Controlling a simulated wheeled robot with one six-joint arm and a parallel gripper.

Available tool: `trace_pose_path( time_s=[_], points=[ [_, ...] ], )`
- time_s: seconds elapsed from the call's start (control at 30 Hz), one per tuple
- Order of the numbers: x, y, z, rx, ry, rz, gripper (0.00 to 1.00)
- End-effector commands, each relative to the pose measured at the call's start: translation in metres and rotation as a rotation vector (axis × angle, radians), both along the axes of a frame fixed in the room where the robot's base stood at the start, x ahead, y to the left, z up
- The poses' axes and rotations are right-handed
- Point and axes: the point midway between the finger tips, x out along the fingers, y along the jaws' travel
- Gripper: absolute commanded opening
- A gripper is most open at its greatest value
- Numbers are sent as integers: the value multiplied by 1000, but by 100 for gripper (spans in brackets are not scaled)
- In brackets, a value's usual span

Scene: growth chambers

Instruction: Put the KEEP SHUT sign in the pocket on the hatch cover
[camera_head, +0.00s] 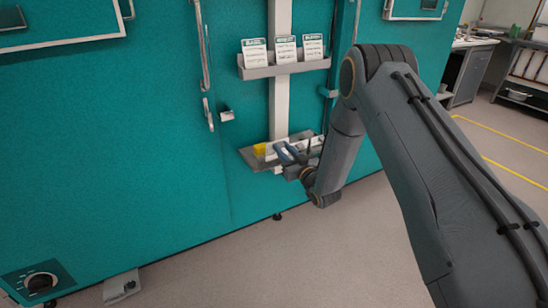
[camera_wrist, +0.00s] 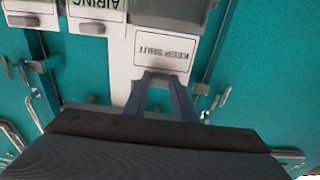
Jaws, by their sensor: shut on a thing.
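The KEEP SHUT sign (camera_wrist: 165,52) is a white plate with black letters, upside down in the wrist view. My gripper (camera_wrist: 161,80) has its two blue-grey fingers closed on the sign's lettered-side end, at a small grip. In the head view my gripper (camera_head: 290,153) is low at the shelf on the white post, partly hidden by my arm; the sign cannot be made out clearly there. I cannot tell whether the sign still touches the shelf. The hatch cover and its pocket cannot be identified in either view.
An AIRING sign (camera_wrist: 97,12) and another white sign (camera_wrist: 30,12) are beside the held sign. A rack (camera_head: 257,72) above holds three cards (camera_head: 285,50). Door handles stand out from the teal chamber wall (camera_head: 150,150).

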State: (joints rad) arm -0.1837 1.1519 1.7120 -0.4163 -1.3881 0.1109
Motion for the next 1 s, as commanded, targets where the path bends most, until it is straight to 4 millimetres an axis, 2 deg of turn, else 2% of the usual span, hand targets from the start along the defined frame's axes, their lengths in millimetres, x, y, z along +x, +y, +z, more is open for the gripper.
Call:
trace_pose_path(
  time_s=[0.8,1.0],
  points=[
    [-49,-33,-4,0,2,0,1],
    [-55,-37,-5,0,1,0,1]
  ],
)
